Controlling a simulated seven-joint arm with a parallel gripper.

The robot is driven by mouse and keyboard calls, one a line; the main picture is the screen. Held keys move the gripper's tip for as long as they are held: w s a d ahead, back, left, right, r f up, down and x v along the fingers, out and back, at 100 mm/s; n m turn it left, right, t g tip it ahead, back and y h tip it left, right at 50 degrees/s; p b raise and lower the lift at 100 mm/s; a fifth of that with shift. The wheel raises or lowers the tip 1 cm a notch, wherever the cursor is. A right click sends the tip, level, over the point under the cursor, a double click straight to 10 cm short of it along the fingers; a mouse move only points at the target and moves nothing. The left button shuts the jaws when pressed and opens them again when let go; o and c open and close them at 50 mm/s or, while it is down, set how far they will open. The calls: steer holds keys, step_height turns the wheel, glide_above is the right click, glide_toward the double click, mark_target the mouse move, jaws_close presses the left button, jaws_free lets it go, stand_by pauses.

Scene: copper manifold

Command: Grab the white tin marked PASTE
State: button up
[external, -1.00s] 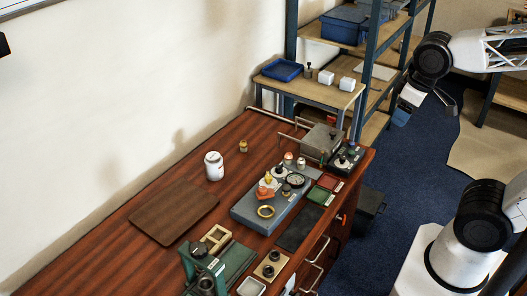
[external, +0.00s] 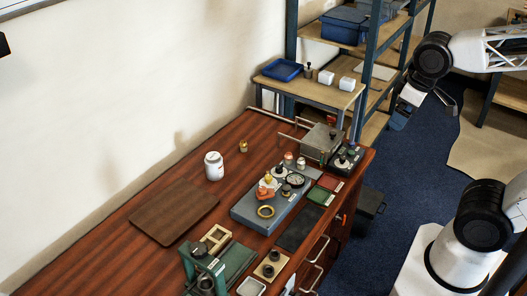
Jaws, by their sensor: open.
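A white tin (external: 214,166) with a dark label stands upright on the wooden bench, towards the wall. Its lettering is too small to read. My gripper (external: 402,113) hangs in the air at the upper right, beyond the bench's right edge and far from the tin. It is open, and I see nothing in it.
A brown board (external: 174,211) lies left of the tin and a small brass fitting (external: 243,146) stands to its right. A grey manifold block (external: 262,211) with gauges, a metal box (external: 318,141) and a green press (external: 203,265) occupy the bench. A shelf rack (external: 365,60) stands behind.

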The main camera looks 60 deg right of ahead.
steer(key=n+g, duration=0.3)
steer(key=n, duration=1.8)
glide_above(213, 156)
steer(key=f, duration=2.8)
steer(key=shift+s+d+f, duration=0.2)
steer(key=shift+f, duration=0.1)
steer(key=shift+w+a+f, duration=0.1)
steer(key=shift+w+f, duration=0.2)
steer(key=shift+f, duration=0.1)
